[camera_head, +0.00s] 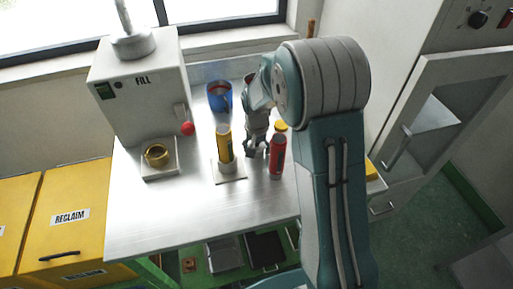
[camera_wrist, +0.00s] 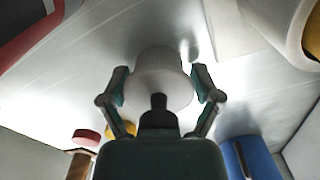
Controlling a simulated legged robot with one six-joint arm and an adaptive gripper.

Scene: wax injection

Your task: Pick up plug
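A pale, cup-shaped piece, which looks like the plug (camera_wrist: 160,76), stands on the metal table between my fingers in the wrist view. Its narrower end faces away from the camera. My gripper (camera_wrist: 160,70) is open around it, one finger on each side, with what look like narrow gaps. In the head view my gripper (camera_head: 256,153) points down at the table, between a yellow cylinder and a red cylinder. The plug is mostly hidden there by the gripper.
The red cylinder (camera_head: 277,157) stands close on the right. The yellow cylinder (camera_head: 225,143) stands on a small plate on the left. A blue cup (camera_head: 219,97) stands behind. The fill machine (camera_head: 140,95) with a gold ring (camera_head: 157,154) is far left. The table front (camera_head: 190,215) is clear.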

